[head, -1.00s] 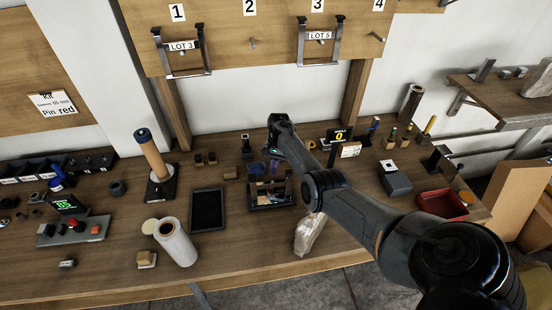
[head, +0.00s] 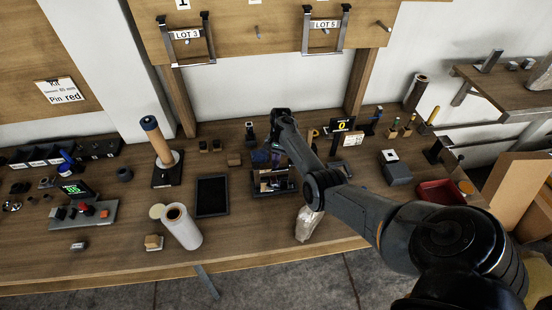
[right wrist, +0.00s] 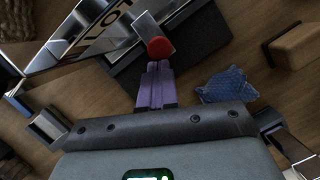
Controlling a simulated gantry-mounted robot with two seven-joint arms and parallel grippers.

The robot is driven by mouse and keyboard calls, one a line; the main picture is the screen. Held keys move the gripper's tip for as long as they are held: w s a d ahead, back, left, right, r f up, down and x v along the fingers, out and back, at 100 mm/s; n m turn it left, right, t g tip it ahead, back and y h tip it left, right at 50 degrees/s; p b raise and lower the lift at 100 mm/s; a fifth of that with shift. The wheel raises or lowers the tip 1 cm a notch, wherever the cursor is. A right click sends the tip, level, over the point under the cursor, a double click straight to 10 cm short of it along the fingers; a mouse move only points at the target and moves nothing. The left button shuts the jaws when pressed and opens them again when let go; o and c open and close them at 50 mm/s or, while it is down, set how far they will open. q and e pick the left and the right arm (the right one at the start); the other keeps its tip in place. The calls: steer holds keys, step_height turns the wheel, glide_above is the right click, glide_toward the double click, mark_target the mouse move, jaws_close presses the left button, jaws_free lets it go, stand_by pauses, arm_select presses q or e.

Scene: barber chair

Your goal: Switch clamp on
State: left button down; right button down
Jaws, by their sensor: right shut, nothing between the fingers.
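The clamp's red round knob (right wrist: 160,48) sits on a metal lever over a dark block (right wrist: 178,52) in the right wrist view. A shiny metal plate with letters "LOT" (right wrist: 118,30) lies beside it. My right gripper's purple fingers (right wrist: 155,82) are shut and empty, with their tips just below the knob; I cannot tell whether they touch it. In the head view, my right arm reaches over the dark fixture (head: 272,188) at the middle of the bench, and the wrist partly hides it. My left gripper is not in view.
A blue patterned cloth-like piece (right wrist: 226,86) and a wooden block (right wrist: 298,46) lie near the gripper. A black tray (head: 212,196), a white roll (head: 182,228) and a clear bag (head: 308,224) stand around the fixture. A red bin (head: 440,192) is at right.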

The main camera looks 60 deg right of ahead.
steer(key=shift+s+a+r+p, duration=0.2)
steer(key=shift+s+a+p, duration=0.25)
steer(key=shift+p, duration=0.45)
steer(key=shift+a+f, duration=0.15)
steer(key=shift+a, duration=0.05)
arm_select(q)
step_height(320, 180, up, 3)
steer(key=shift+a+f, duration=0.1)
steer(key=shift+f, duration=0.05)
arm_select(e)
steer(key=shift+w+f, duration=0.1)
steer(key=shift+f, duration=0.05)
